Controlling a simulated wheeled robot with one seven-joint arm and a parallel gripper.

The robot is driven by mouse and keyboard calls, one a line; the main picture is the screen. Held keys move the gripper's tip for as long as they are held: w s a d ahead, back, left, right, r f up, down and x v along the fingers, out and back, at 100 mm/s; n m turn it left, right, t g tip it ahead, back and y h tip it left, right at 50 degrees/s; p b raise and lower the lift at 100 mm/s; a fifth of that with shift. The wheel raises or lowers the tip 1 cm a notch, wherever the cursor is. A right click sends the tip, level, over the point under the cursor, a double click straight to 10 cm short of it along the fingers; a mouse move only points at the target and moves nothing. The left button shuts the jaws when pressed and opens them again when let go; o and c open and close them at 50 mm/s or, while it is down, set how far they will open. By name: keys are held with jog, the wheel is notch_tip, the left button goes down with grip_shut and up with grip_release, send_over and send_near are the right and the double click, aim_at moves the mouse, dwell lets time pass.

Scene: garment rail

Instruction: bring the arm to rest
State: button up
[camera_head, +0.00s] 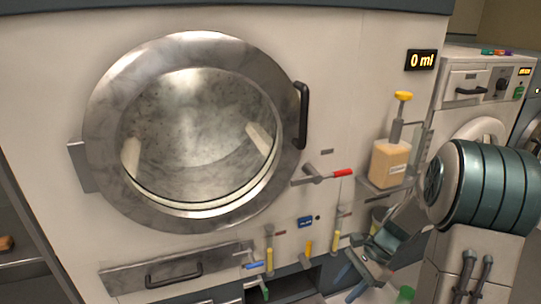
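My arm (485,187) shows at the right as a thick teal, ribbed link with a pale rounded end. It stands in front of the machines. A dark grey-blue jointed part at the lower middle right appears to be my gripper (366,264), in front of the lower part of the large machine. Its fingers are small and overlap other parts, so I cannot tell whether they are open or shut. I see nothing clearly held.
A large pale machine (60,75) with a closed round glass door (198,125) fills the left and middle. A red-tipped lever (342,173) and yellow handles stick out low. A pump bottle (389,163) stands on a bracket near my arm. Another machine (475,85) is at right.

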jog(key=s+a+r+n+t+h+p, duration=0.1)
jog(key=s+r+n+p, duration=0.3)
jog(key=r, duration=0.5)
jog(key=s+a+r+n+t+h+p, duration=0.1)
jog(key=s+r+n+t+h+p, duration=0.1)
jog(key=r, duration=0.8)
jog(key=s+a+r+n+t+h+p, duration=0.2)
jog(key=s+r+n+h+p, duration=0.1)
jog(key=s+r+n+p, duration=0.4)
notch_tip(320, 180, up, 4)
jog(key=shift+f+n+p, duration=0.25)
jog(key=shift+n+p, duration=0.25)
jog(key=shift+p, duration=0.45)
